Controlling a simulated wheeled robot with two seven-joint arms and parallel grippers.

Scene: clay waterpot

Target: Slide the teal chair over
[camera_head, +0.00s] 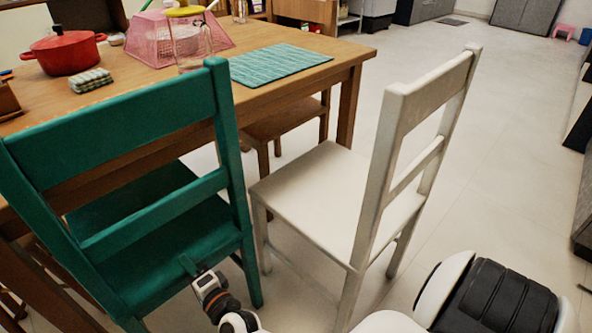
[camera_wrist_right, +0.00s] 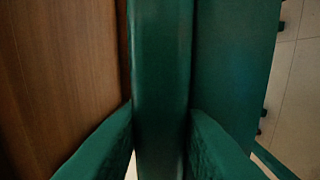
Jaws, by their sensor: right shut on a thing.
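The teal chair (camera_head: 120,115) stands upright at the left in the head view, its back towards me. Its seat (camera_head: 180,225) reaches partly under the wooden table (camera_head: 180,85). My right gripper (camera_head: 190,266) is at the rear edge of the seat, low and near the right back post. In the right wrist view a teal bar of the chair (camera_wrist_right: 160,60) runs between the fingers of my right gripper (camera_wrist_right: 161,120), which is shut on it. I cannot tell exactly which bar it is. My left gripper is not in view.
A white chair (camera_head: 320,190) stands right of the teal chair, with a gap between them. The table bears a red pot (camera_head: 65,53), a pink mesh cover (camera_head: 150,40) and a teal mat (camera_head: 278,66). Open pale floor (camera_head: 500,150) lies to the right.

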